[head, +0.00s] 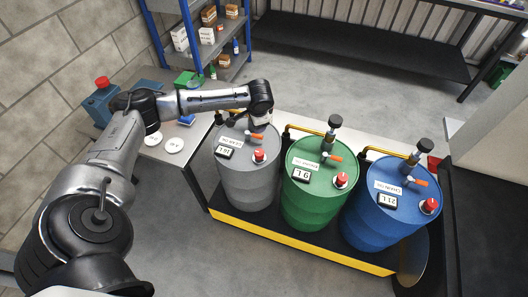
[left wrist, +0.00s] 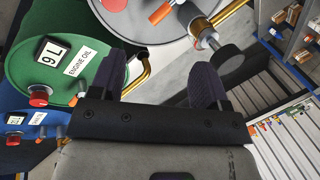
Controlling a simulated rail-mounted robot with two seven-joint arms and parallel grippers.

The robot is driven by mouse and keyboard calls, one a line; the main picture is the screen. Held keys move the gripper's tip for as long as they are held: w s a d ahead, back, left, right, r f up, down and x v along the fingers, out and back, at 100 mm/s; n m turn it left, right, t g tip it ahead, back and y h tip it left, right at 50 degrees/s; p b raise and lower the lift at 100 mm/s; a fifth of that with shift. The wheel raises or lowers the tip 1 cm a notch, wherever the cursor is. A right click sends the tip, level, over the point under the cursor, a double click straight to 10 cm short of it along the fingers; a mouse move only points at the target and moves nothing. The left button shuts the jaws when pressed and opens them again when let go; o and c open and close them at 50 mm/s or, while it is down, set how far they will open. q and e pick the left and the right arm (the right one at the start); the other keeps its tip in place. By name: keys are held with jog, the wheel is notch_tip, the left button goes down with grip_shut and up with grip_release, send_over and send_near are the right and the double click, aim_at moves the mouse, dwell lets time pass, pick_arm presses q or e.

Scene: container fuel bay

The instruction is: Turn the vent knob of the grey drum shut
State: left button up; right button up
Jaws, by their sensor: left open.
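The grey drum (head: 247,185) is the leftmost of three drums in the head view. Its top carries a red cap (head: 259,155), an orange-handled fitting (head: 254,136) and a white label; I cannot tell which part is the vent knob. My left arm reaches over the back of this drum, its gripper mostly hidden by the wrist. In the left wrist view my left gripper (left wrist: 157,78) is open and empty. Beyond its fingers are the grey drum's lid (left wrist: 142,28), red cap (left wrist: 115,4), orange fitting (left wrist: 159,13) and a black round knob (left wrist: 230,60) on a metal stem. My right gripper is not in view.
The green drum (head: 309,205) and blue drum (head: 372,222) stand close to the right, in a black tray with a yellow front edge (head: 300,240). A bench (head: 175,172) and blue shelf rack (head: 226,62) are at left and back.

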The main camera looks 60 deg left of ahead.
aim_at(259, 152)
pick_arm(q)
jog(key=f+n+h+b, duration=0.1)
jog(key=f, duration=0.4)
jog(key=d+f+n+h+b, duration=0.1)
jog(key=f+b, duration=0.1)
jog(key=f, duration=0.4)
jog(key=d+f+n+g+h+b, duration=0.1)
jog(key=f+n, duration=0.1)
jog(key=f, duration=0.4)
jog(key=shift+s+h+b, duration=0.1)
jog(key=shift+h+b, duration=0.2)
jog(key=shift+c, duration=0.3)
